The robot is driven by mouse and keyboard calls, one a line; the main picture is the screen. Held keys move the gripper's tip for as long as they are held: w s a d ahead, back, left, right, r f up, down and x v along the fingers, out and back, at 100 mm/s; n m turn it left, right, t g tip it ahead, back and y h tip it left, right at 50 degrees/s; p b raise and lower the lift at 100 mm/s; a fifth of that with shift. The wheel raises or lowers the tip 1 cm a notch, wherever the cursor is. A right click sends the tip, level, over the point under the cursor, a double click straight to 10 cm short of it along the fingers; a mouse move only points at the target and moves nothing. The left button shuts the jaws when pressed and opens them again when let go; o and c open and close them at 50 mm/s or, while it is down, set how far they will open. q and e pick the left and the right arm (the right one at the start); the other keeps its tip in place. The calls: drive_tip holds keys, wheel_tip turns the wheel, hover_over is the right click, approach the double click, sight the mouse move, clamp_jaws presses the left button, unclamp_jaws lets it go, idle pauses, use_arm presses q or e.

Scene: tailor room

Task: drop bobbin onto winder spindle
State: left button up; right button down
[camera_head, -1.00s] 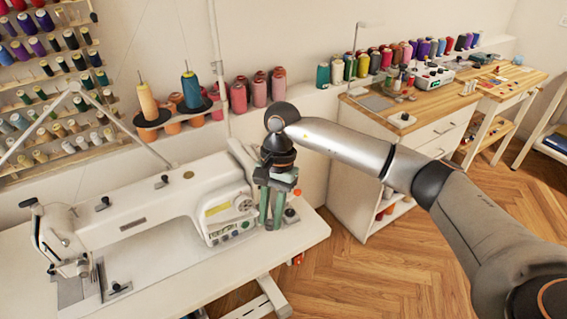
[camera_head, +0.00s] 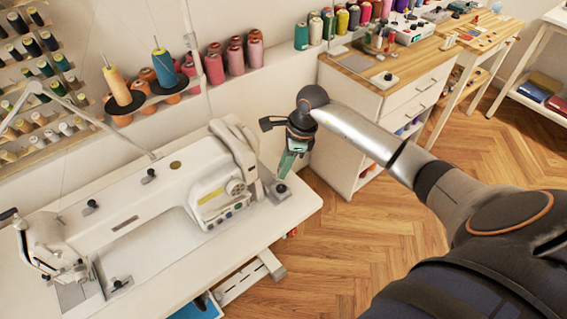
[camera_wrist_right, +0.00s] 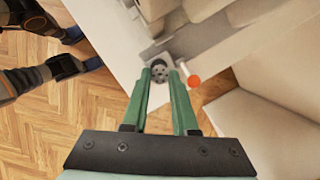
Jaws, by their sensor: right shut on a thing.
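My right gripper (camera_head: 286,172) is over the right end of the sewing table, beside the white machine's right end. Its green fingers point down. In the right wrist view, the right gripper (camera_wrist_right: 160,78) is shut on a small grey metal bobbin (camera_wrist_right: 159,72) with holes, held between the fingertips. The winder (camera_head: 280,191) shows as a small grey piece on the tabletop just below the fingers. In the wrist view an orange-red knob (camera_wrist_right: 193,81) is right of the fingertips. The spindle itself is hidden, and I cannot tell whether the bobbin touches it. My left gripper is not in view.
The sewing machine (camera_head: 150,205) stands left of the gripper on the white table (camera_head: 230,250). Thread cones (camera_head: 215,68) line the wall ledge behind. A white cabinet (camera_head: 365,115) with a wooden top stands at the right. Wooden floor lies between.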

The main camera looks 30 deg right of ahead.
sight(280, 188)
drive_tip(key=shift+f+b, duration=1)
drive_tip(key=shift+f, duration=0.65)
drive_tip(key=shift+f+b, duration=0.6)
drive_tip(key=shift+f, duration=0.05)
drive_tip(key=shift+f+b, duration=0.55)
drive_tip(key=c, duration=0.6)
unclamp_jaws()
drive_tip(key=shift+r, duration=0.1)
drive_tip(key=v, duration=1.2)
drive_tip(key=shift+r, duration=0.2)
